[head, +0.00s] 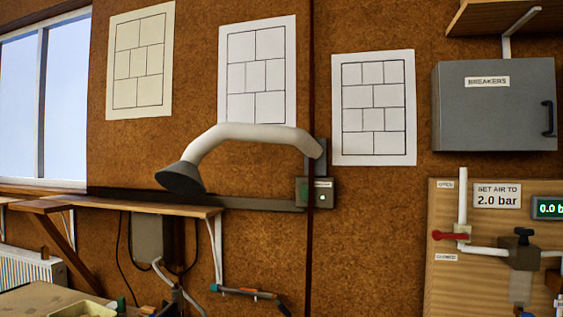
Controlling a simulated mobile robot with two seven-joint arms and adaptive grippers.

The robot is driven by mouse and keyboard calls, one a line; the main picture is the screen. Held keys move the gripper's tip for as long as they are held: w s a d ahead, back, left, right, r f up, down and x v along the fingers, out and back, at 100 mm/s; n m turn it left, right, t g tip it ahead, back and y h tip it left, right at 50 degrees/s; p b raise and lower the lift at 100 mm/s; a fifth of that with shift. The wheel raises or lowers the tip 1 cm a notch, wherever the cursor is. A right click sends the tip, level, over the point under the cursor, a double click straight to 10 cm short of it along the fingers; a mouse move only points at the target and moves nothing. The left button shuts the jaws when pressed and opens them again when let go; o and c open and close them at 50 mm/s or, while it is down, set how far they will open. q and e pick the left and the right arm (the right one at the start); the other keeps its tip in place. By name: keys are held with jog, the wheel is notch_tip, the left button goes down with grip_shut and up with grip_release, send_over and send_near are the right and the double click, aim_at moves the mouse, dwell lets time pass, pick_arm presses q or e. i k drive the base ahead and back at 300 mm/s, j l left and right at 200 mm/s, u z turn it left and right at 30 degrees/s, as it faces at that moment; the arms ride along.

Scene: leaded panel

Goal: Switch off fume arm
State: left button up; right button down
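The fume arm (240,133) is a pale curved duct with a dark grey cone hood (181,178) at its left end. It is fixed to the wall by a grey bracket at its right end. A small grey-green switch box (315,192) sits just under that bracket. It bears a small label too small to read and a lit green spot (322,196). Neither of my grippers shows in the head view.
A wooden shelf (120,203) runs along the wall below the hood. A grey breaker box (493,105) hangs at the right. Below it is a wooden air panel (440,285) with a red-handled valve (450,236) and a display. A workbench (40,300) shows at lower left.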

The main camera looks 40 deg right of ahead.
aim_at(304, 188)
jog(key=z, duration=1.25)
